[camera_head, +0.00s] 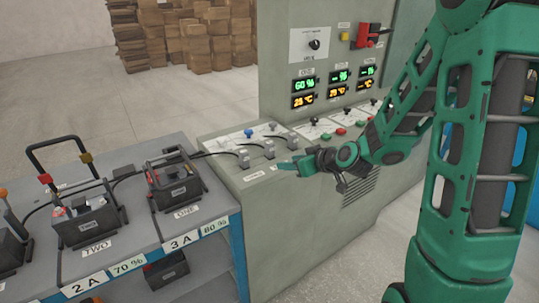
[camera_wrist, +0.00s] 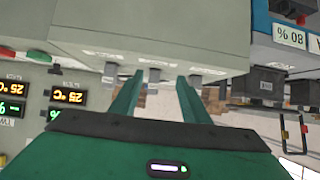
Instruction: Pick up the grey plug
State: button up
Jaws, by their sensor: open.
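Several small grey plugs sit in a row on the sloping top of the grey console, among them a left plug (camera_head: 243,157), a middle plug (camera_head: 269,149) and a right plug (camera_head: 292,140). I cannot tell which one the task means. My gripper (camera_head: 287,166) is open and empty at the console's front edge, just in front of the plugs. In the wrist view, which looks upside down, my gripper (camera_wrist: 161,78) has its two green fingers spread, with a grey plug (camera_wrist: 154,75) between their tips in the picture. No contact shows.
Black cables run left from the plugs to batteries (camera_head: 85,221) on a grey bench (camera_head: 135,205) with number labels. The console (camera_head: 300,235) has lit displays (camera_head: 303,86), a knob and a red switch. Cardboard boxes (camera_head: 205,35) stand behind. Open floor lies beyond the bench.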

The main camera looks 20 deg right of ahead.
aim_at(272, 151)
jog(key=w, duration=0.1)
jog(key=w+t, duration=0.1)
jog(key=w, duration=0.1)
jog(key=shift+a+r+t, duration=0.25)
jog(key=shift+a+t, duration=0.15)
jog(key=x, duration=1)
jog(key=shift+w+a+r, duration=0.1)
jog(key=shift+w+r, duration=0.15)
jog(key=shift+w, duration=0.15)
jog(key=shift+c, duration=0.7)
grip_shut()
